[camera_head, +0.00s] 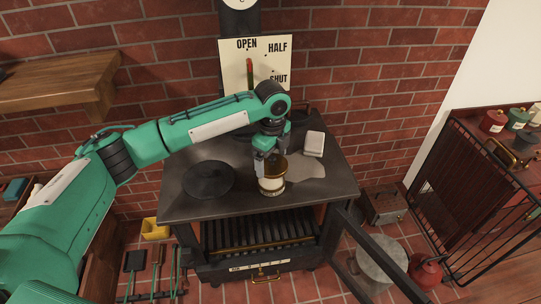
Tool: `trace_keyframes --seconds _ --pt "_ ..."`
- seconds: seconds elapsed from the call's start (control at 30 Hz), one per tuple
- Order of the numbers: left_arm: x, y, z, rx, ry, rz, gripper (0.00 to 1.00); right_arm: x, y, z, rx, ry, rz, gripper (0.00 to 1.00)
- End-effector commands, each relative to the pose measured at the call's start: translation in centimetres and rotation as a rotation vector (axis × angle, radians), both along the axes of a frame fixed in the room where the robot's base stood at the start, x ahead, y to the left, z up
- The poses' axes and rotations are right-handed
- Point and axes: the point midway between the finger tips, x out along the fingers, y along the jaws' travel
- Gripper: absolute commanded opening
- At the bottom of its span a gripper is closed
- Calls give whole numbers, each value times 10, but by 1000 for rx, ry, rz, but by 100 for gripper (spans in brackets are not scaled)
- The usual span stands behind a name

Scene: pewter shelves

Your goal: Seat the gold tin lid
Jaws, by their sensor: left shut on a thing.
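A white tin (271,185) with gold bands stands upright on the dark stove top. The gold lid (278,168) shows as a brown-gold disc at the tin's mouth, partly hidden by my gripper. My left gripper (270,160) points down over the tin and is shut on the gold lid. I cannot tell whether the lid lies flush on the rim or sits slightly above it. My right gripper is not in view.
The dark stove top (220,213) has a round black plate (209,179) at left. A pale block (314,144) and a grey patch (306,167) lie right of the tin. A lever sign (257,62) hangs behind. A wooden shelf (60,78) juts out at upper left.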

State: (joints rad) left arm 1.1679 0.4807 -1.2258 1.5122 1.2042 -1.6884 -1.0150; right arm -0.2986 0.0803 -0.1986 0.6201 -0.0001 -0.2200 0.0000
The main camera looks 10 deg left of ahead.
Motion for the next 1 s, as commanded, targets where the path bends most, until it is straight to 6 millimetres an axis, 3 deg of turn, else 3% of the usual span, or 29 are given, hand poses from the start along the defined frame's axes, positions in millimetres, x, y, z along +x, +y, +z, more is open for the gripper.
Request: trace_keyframes --seconds 0.4,0.5,1.0 --pt "0 1 -44 1 0 1 67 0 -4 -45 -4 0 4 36" --pt "0 1 -46 1 2 2 67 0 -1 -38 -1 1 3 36" --pt "0 1 -54 0 0 2 67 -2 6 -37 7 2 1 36"
